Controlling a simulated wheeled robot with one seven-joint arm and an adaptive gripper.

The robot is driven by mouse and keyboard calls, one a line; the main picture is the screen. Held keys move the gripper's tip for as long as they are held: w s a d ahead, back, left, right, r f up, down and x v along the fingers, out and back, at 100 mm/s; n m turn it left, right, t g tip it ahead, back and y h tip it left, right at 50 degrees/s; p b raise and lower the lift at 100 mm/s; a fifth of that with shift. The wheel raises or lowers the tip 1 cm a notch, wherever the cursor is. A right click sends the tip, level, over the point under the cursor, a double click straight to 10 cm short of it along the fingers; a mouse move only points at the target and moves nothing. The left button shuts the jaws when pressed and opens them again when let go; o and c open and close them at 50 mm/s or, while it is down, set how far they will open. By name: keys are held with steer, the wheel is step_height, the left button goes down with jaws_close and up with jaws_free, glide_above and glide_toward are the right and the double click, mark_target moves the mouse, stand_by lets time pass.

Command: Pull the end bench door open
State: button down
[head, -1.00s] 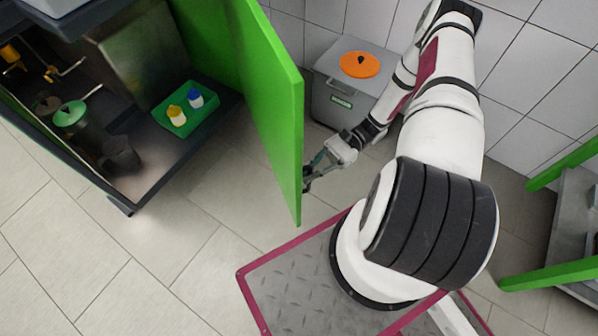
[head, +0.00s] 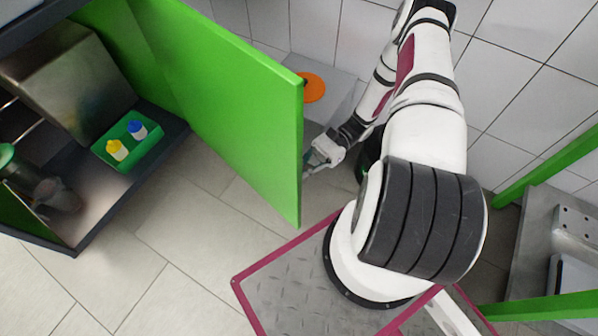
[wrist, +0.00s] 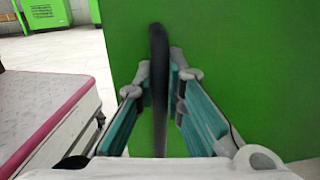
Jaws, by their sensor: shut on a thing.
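The green end bench door (head: 225,105) stands swung out from the bench in the head view, its free edge toward my base. In the wrist view the door's green face (wrist: 240,70) fills the middle and right. A dark upright bar handle (wrist: 158,75) stands on it between my fingers. My gripper (wrist: 165,100) is shut on the handle. In the head view my gripper (head: 312,160) is at the door's right side near its free edge, and the door partly hides the fingers and all of the handle.
Inside the open bench, a green tray (head: 118,158) holds a yellow-topped and a blue-topped bottle. A grey bin with an orange lid (head: 314,88) stands behind the door by the tiled wall. Another green-framed bench (head: 550,215) is at right. Floor left of my base is clear.

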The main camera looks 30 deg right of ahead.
steer(key=c, duration=1.7)
jaws_free()
steer(key=shift+o, duration=0.2)
steer(key=w+d, duration=0.1)
steer(key=d, duration=1.1)
steer(key=shift+w, duration=0.3)
